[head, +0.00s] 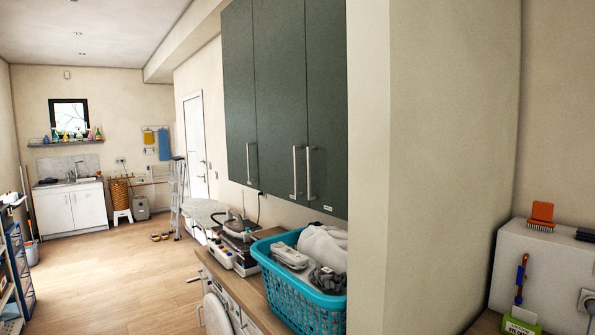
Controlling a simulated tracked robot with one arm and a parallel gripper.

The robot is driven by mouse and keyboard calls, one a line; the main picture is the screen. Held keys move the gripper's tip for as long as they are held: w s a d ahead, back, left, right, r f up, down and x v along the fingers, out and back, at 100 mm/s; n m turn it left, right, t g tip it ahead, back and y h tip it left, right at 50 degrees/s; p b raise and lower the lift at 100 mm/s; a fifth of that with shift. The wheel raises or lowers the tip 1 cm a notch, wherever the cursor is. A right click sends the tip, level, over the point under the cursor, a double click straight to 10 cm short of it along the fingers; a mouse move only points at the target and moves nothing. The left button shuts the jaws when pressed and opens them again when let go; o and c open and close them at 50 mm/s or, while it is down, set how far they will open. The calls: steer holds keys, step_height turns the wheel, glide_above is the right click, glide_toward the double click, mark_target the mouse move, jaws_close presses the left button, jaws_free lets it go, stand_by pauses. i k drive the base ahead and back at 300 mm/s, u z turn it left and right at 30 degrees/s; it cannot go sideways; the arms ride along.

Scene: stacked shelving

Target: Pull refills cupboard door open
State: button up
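A dark green wall cupboard (283,90) with several tall doors hangs at upper centre. All its visible doors look shut. The left door (239,80) has a bar handle (249,164). The middle door (280,85) has a handle (295,172), and the right door (326,110) has another handle (309,173) close beside it. Small pale labels sit near the handles, but they are too small to read, so I cannot tell which door is the refills one. My gripper does not show in the picture.
A teal laundry basket (300,297) with clothes stands on the wooden counter (236,285) below the cupboard. A wall corner (432,160) fills the right centre. Open wooden floor (110,275) lies to the left. A stepladder (178,195) and white sink unit (70,207) stand farther back.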

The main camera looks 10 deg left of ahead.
mark_target(327, 151)
steer(key=u, duration=0.5)
steer(key=i, duration=1.2)
steer(key=u, duration=0.35)
steer(key=i, duration=1.35)
steer(key=z, duration=0.95)
steer(key=i, duration=0.55)
steer(key=z, duration=0.3)
